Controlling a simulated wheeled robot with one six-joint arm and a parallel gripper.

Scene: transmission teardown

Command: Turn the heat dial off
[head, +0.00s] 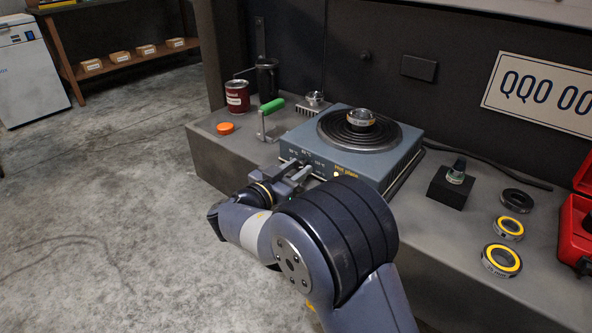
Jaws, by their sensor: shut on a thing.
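A blue-grey hot plate (397,159) stands on the grey workbench, with a round dark ringed heating surface on top. A metal ring-shaped part (361,119) sits on the middle of that surface. The heat dial is on the front panel and is mostly hidden behind my gripper; temperature marks show around it. A small yellow light (337,174) glows on the panel. My gripper (299,168) is at the front panel, shut on the dial as far as I can see. The dial's exact turn cannot be read.
On the workbench (460,225), a green-handled tool (272,106), an orange cap (226,128) and a red can (237,96) stand left of the plate. A black block with a small part (456,174), several rings (501,260) and a red case (577,222) lie right.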

